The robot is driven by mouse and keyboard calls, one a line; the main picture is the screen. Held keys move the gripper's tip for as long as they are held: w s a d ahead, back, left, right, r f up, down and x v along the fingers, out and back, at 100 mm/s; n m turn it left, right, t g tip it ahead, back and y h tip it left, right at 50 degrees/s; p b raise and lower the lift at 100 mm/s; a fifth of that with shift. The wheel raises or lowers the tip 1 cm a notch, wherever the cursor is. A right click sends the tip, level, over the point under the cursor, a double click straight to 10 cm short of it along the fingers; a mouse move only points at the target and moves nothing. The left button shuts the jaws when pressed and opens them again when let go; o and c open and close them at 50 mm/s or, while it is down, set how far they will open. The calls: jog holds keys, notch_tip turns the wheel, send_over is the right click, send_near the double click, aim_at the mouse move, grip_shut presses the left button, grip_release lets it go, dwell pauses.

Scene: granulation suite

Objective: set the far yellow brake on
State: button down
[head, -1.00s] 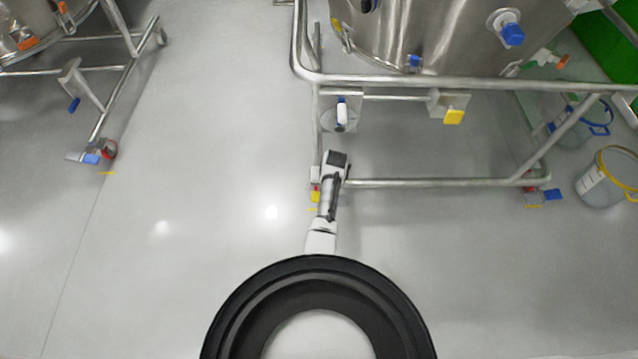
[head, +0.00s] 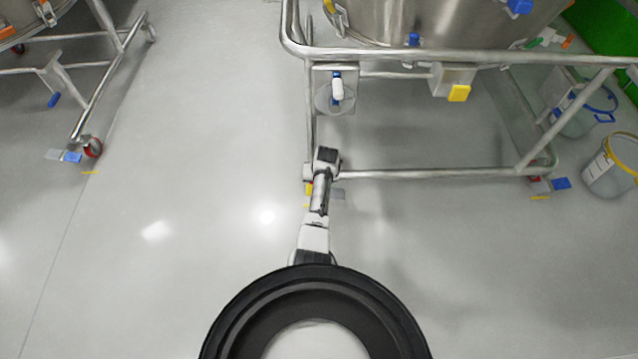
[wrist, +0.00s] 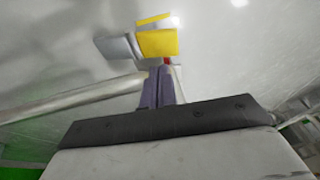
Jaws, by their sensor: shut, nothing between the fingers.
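A yellow brake pedal (head: 309,189) shows beside my arm at the near left corner of the steel vessel frame, mostly covered by the arm in the head view. In the wrist view the yellow pedal (wrist: 158,42) stands just beyond the fingertips, with a grey pedal plate (wrist: 118,47) on its left and a bit of red under it. My gripper (wrist: 161,75) is shut and empty, its tips close to the yellow pedal; whether they touch I cannot tell. A second yellow paddle (head: 459,92) sits on a bracket farther back under the vessel.
The steel frame's lower rail (head: 440,174) runs right from my wrist. A blue pedal (head: 561,183) is at its right corner, near a clear bucket (head: 611,167). Another frame with a blue pedal (head: 73,157) stands at left. The floor between (head: 190,120) is clear.

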jog(key=f+b, duration=0.2)
jog(key=a+f+b, duration=0.1)
jog(key=f+b, duration=0.1)
jog(key=f, duration=0.1)
jog(key=shift+w+a+f, duration=0.15)
jog(key=shift+w+f, duration=0.05)
jog(key=shift+a+f+h, duration=0.2)
jog(key=shift+a+h, duration=0.15)
jog(key=shift+h, duration=0.25)
jog(key=shift+a+f+h+b, duration=0.2)
jog(key=shift+h+b, duration=0.1)
jog(key=shift+h, duration=0.1)
jog(key=shift+a+f+n+h+b, duration=0.4)
jog(key=shift+f+h+b, duration=0.4)
jog(key=shift+h, duration=0.4)
jog(key=shift+a+f+b, duration=0.35)
jog(key=shift+f+b, duration=0.15)
